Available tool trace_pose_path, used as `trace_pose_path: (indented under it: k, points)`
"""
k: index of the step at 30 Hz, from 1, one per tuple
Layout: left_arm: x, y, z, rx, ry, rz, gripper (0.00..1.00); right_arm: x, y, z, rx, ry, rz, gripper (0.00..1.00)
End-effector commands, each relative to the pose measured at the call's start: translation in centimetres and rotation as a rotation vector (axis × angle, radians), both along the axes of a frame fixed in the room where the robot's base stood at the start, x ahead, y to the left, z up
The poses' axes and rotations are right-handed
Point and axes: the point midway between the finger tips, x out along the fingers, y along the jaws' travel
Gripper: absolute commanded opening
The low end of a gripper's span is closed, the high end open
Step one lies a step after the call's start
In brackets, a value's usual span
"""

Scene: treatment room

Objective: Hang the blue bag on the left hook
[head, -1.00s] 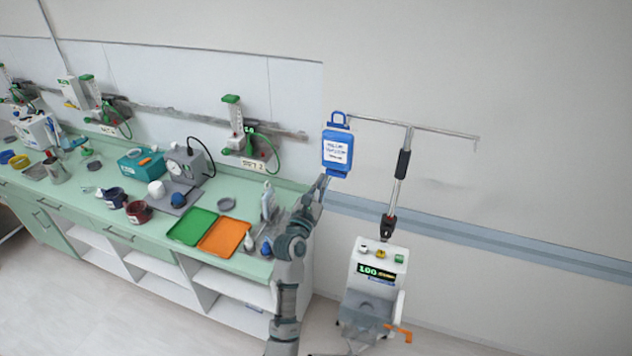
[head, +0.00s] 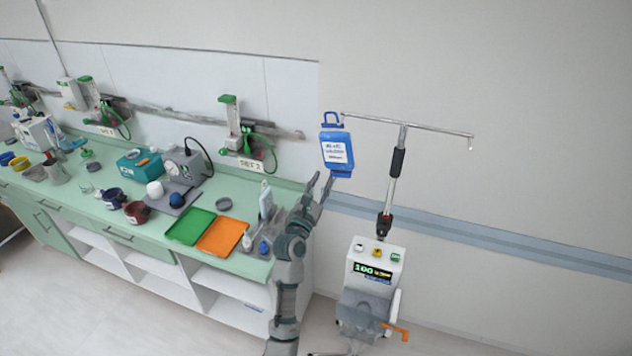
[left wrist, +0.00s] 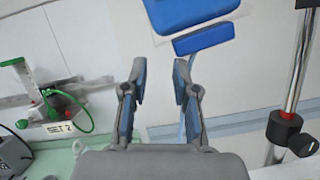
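The blue bag (head: 336,152) with a white label is at the left end of the stand's crossbar (head: 405,124). Its loop handle (head: 333,119) meets the bar's left tip, where the hook itself is too small to make out. The bag is slightly tilted and stays up with no finger on it. My left gripper (head: 321,186) is open and empty just below the bag. In the left wrist view, the open fingers (left wrist: 158,88) are apart from the bag's lower end (left wrist: 203,38), which is above and beyond them. My right gripper is not in view.
The stand's pole (head: 396,172) rises from a white pump unit (head: 374,265) with a lit display, right of my arm. The green counter (head: 165,200) at left carries a green tray (head: 190,226), an orange tray (head: 222,237) and several vessels. The wall right of the stand is clear.

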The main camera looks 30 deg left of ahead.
Motion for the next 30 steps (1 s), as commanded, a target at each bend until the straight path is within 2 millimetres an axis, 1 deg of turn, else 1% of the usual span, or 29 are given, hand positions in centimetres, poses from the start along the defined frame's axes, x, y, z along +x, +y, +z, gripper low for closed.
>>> trace_pose_path:
  k: [1,2,5,12,15,18,22,27,29,30]
  points:
    - [-0.6,0.0,0.6,0.0,-0.018,0.001,0.27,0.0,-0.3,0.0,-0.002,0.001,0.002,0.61]
    - [-0.9,0.0,0.5,-0.002,-0.019,0.002,0.27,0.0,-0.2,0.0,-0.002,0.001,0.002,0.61]
    - [-2.5,0.3,-0.3,-0.005,-0.018,0.003,0.27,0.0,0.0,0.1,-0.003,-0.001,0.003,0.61]
    - [-7.4,0.7,-2.8,-0.014,-0.008,0.004,0.27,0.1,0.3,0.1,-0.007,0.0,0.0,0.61]
    - [-8.9,0.7,-3.6,-0.015,-0.005,0.003,0.27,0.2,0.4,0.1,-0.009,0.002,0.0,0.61]
    - [-10.0,0.5,-4.0,-0.014,-0.004,0.003,0.27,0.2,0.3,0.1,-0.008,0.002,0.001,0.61]
    - [-10.7,0.3,-4.3,-0.015,-0.003,0.002,0.27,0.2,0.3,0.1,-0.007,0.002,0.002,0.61]
    - [-10.8,-0.2,-4.3,-0.005,0.0,0.002,0.27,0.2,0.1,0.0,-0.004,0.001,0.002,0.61]
    - [-10.7,-0.7,-4.8,0.032,0.025,0.001,0.27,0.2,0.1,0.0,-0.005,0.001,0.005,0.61]
    - [-10.7,-1.3,-5.5,0.084,0.06,-0.001,0.27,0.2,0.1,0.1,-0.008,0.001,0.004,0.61]
